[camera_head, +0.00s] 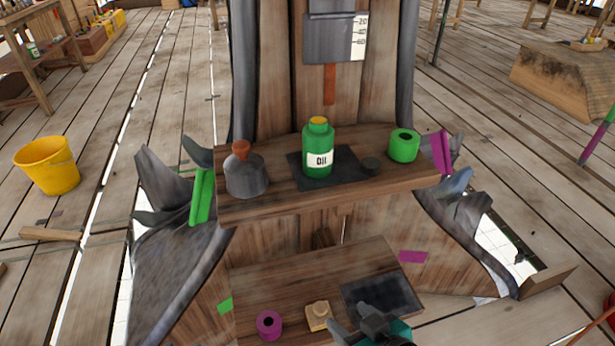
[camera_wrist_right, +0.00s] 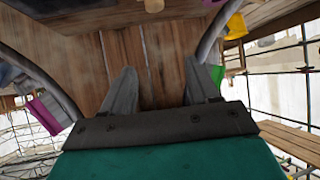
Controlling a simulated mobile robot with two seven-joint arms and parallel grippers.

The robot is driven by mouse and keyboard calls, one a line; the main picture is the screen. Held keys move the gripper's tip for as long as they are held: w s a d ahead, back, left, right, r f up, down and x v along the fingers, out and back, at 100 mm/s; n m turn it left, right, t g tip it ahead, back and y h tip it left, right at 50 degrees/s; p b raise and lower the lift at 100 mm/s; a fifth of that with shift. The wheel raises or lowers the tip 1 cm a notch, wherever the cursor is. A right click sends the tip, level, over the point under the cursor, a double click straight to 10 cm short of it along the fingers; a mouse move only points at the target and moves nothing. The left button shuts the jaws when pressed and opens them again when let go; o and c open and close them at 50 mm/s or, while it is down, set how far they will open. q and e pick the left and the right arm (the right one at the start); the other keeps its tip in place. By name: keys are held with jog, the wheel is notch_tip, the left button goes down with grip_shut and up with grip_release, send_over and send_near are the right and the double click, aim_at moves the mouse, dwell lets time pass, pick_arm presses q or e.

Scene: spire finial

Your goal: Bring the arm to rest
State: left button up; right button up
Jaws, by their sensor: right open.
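My right gripper (camera_head: 368,315) is at the bottom of the head view, low over the lower wooden shelf (camera_head: 270,275), beside a dark pad (camera_head: 385,295). In the right wrist view its two grey fingers (camera_wrist_right: 163,92) stand apart with nothing between them. Wooden boards show behind them. My left gripper is in neither view.
The upper shelf (camera_head: 285,202) holds a green oil bottle (camera_head: 318,150) on a dark mat, a grey pot (camera_head: 246,178) and a green roll (camera_head: 404,146). A purple roll (camera_head: 269,324) and a small tan block (camera_head: 318,316) sit on the lower shelf, left of the gripper.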

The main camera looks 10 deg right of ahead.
pick_arm(q)
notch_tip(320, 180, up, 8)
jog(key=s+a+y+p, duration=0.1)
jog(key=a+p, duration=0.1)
jog(key=p, duration=0.8)
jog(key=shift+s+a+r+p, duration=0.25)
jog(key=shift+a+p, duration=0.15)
pick_arm(e)
notch_tip(320, 180, up, 9)
jog(key=s+d, duration=0.1)
jog(key=d, duration=0.1)
jog(key=shift+s+d+h, duration=0.15)
jog(key=shift+d+h, duration=0.15)
jog(key=shift+d, duration=0.05)
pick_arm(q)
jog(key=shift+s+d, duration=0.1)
pick_arm(e)
jog(key=shift+a+f, duration=0.1)
